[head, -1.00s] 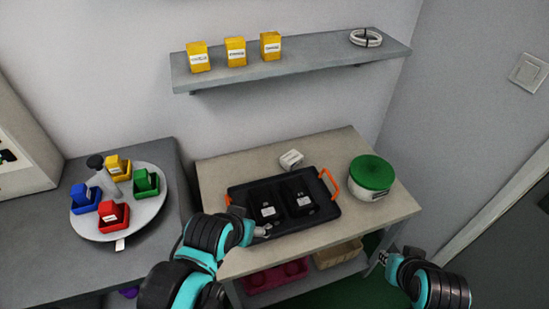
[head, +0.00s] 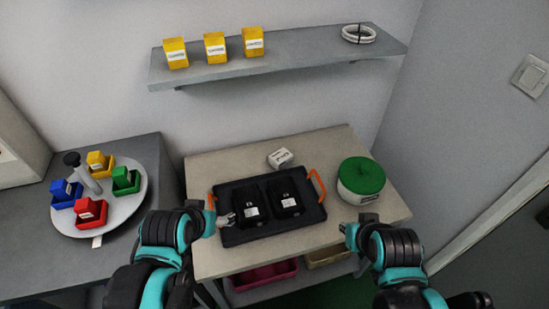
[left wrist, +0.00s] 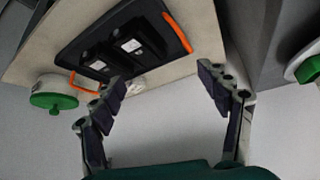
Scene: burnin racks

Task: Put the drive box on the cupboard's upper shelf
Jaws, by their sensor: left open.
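Two black boxes with white labels, a left one (head: 250,204) and a right one (head: 285,196), lie side by side in a black tray (head: 268,237) with orange handles. I cannot tell whether either is the drive box. In the left wrist view the tray (left wrist: 92,28) and both boxes show beyond my fingers. My left gripper (head: 226,220) is open and empty at the tray's left edge, and its spread fingers show in the left wrist view (left wrist: 163,85). My right gripper (head: 346,230) is right of the tray at the table's front; its jaws are too small to judge.
A wall shelf (head: 300,60) holds three yellow boxes and a white coil. A white pot with a green lid (head: 362,178) and a small white box (head: 280,157) flank the tray. A round turntable (head: 125,215) carries coloured bins at left. A pale cabinet (head: 20,165) is cut off at the left edge.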

